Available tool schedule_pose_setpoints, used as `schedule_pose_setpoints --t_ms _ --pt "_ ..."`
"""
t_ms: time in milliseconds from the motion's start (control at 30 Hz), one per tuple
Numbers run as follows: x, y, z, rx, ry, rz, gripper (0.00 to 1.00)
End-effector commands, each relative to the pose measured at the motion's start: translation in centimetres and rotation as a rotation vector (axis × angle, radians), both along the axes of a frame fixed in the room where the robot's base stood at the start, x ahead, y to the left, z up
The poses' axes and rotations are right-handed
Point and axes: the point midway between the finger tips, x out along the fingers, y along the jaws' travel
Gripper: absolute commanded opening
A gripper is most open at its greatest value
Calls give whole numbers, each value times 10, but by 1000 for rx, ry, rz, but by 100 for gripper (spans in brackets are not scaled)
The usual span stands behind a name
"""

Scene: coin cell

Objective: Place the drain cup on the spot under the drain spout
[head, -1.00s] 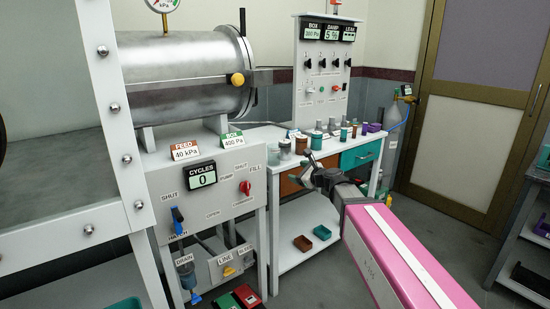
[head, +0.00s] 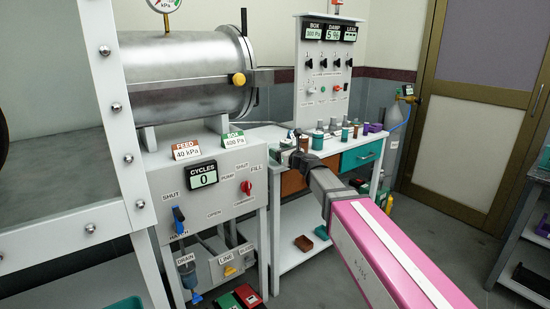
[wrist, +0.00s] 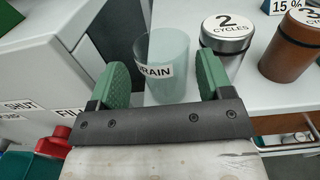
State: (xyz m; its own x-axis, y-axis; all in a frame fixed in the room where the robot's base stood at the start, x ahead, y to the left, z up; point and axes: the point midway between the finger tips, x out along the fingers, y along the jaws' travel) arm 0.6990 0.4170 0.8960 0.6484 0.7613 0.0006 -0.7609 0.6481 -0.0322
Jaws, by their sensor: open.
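The drain cup (wrist: 168,68) is a pale, see-through cup with a DRAIN label. In the wrist view it stands upright on the white bench top, between the two green finger pads of my gripper (wrist: 163,75). The gripper is open, with a finger on each side of the cup, and a gap shows beside it. In the head view my gripper (head: 303,140) is at the bench's near left end, small and partly hidden by the wrist. The drain fitting (head: 187,274), below the DRAIN label, is at the lower left under the panel. The spot under it is not clearly visible.
A silver-lidded canister marked 2 (wrist: 226,36) stands just right of the right finger. A brown canister marked 3 (wrist: 291,45) is farther right. The grey control panel (head: 215,205) is left of the bench. Red and green boxes (head: 240,298) lie on the floor.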

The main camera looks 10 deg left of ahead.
Motion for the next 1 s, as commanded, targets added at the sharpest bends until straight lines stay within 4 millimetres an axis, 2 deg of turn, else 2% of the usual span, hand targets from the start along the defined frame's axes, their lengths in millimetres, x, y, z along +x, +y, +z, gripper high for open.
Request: schedule_pose_setpoints --t_ms 233,500,533,633,733,767,1000 --pt "27 27 -4 0 0 0 73" --pt "28 30 -4 -1 -1 -1 73" --pt "28 30 -4 -1 -1 -1 70" --pt "28 30 -4 -1 -1 -1 37" --pt "28 30 -4 -1 -1 0 37" --pt "28 30 -4 -1 -1 0 33" --pt "28 30 -3 -1 -1 0 33"
